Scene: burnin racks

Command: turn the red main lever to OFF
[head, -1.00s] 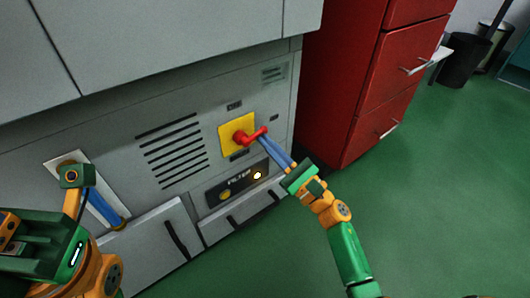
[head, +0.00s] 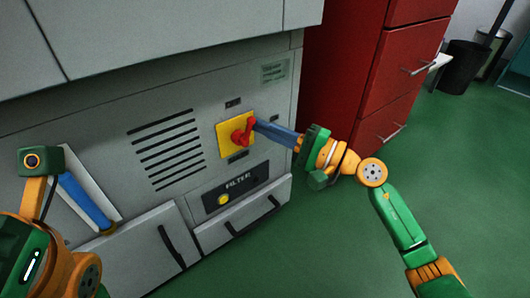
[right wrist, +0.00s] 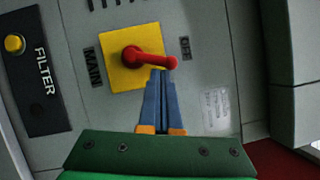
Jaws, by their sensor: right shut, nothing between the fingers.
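The red main lever (head: 244,131) sits on a yellow plate (head: 224,140) on the grey cabinet front. In the head view its handle points up and slightly right. In the right wrist view the red lever (right wrist: 150,58) points toward the OFF label (right wrist: 185,48), its tip slightly short of level with it. My right gripper (head: 257,123) is shut and empty, its blue fingertips at the handle's right side. In the right wrist view the fingertips (right wrist: 161,72) are against or very near the handle's end. My left gripper (head: 108,225) is at the far left, its finger opening unclear.
A FILTER panel (head: 236,185) with a lit yellow button (head: 223,199) is below the plate. Vent slots (head: 165,145) are to the left, and drawers with dark handles (head: 252,214) below. A red cabinet (head: 345,75) stands right. The green floor (head: 330,250) is open.

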